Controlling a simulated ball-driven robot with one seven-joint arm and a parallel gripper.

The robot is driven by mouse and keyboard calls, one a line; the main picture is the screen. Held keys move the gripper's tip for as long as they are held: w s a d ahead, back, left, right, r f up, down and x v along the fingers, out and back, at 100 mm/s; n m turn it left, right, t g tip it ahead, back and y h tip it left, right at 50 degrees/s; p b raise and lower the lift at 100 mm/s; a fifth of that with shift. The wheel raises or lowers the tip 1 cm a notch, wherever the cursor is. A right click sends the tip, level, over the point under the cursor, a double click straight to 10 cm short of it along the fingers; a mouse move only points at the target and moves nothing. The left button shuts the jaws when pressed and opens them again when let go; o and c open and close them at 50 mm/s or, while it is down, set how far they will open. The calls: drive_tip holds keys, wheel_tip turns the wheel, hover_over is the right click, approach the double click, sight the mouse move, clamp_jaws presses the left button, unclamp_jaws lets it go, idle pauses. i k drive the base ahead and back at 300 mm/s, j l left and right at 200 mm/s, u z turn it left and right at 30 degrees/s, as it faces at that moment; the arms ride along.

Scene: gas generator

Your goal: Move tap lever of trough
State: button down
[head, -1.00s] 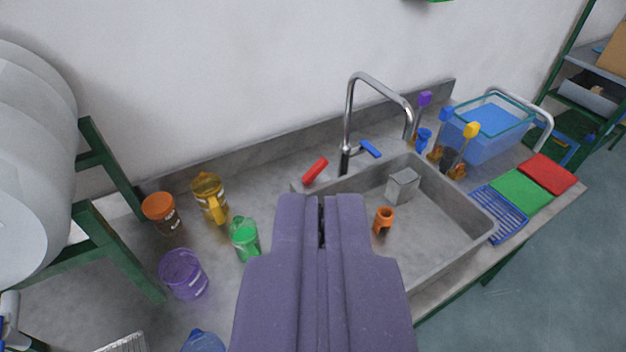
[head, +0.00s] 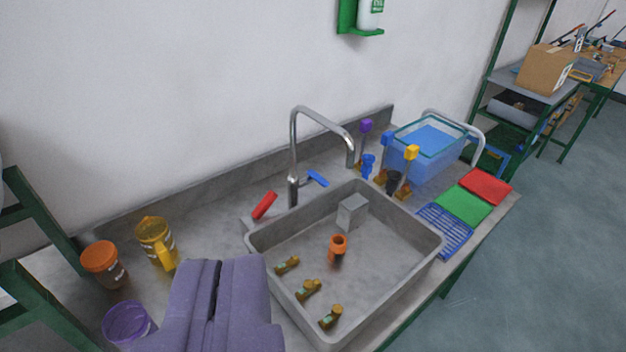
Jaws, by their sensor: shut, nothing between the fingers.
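The trough (head: 438,246) is a grey sink set in a grey bench. A blue tap lever (head: 317,179) sticks out to the right of the tap's base. A red lever-like piece (head: 264,206) lies to the left of the base. My purple gripper (head: 228,264) is at the lower left, shut and empty. It shows in front of the bench left of the trough, apart from the tap and the lever.
Inside the trough are an orange cup-like piece (head: 338,247), a grey block (head: 351,212) and several small brass fittings. Jars, including an orange-lidded one (head: 104,264) and a yellow jug (head: 157,241), stand left. A blue water tank (head: 425,150) and upright coloured-top tools stand right.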

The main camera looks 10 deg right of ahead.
sight(321, 181)
drive_tip(key=i+l+z, duration=0.25)
drive_tip(key=i+l, duration=1.35)
drive_tip(key=i, duration=0.1)
